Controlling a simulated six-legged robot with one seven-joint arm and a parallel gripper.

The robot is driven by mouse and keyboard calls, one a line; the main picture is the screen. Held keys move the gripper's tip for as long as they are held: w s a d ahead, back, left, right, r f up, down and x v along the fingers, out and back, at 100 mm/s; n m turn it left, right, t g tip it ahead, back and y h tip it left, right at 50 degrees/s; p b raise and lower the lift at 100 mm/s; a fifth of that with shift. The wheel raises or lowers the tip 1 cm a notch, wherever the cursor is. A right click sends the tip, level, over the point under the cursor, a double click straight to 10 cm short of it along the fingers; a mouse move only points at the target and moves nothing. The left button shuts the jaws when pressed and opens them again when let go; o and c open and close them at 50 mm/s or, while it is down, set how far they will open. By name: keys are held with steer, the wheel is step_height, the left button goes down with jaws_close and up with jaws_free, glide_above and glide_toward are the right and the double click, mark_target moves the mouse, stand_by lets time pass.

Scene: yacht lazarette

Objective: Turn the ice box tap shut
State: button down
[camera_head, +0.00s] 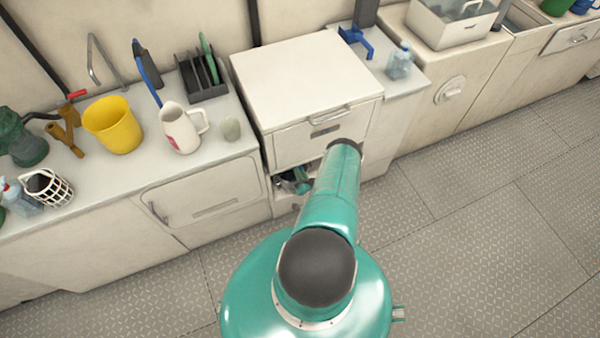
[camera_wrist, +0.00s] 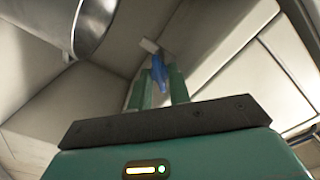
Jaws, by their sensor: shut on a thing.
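In the wrist view a small blue handle (camera_wrist: 158,70), which looks like the tap's lever, sits between the two green fingers of my gripper (camera_wrist: 162,82). The gripper is shut on it. A pale piece (camera_wrist: 149,46) shows just beyond the blue handle. In the head view the white ice box (camera_head: 305,75) stands in the middle of the counter, with a dark opening below its front. My arm reaches down to that opening, and green parts of it show inside. The tap is hidden in the head view.
In the wrist view a metal cylinder (camera_wrist: 95,22) is close at upper left, with pale walls around the gripper. In the head view a yellow bucket (camera_head: 113,124), a white jug (camera_head: 182,128) and a dark rack (camera_head: 203,78) stand on the left counter. The floor to the right is clear.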

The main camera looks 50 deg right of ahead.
steer(key=shift+m, duration=0.3)
steer(key=c, duration=1.3)
jaws_free()
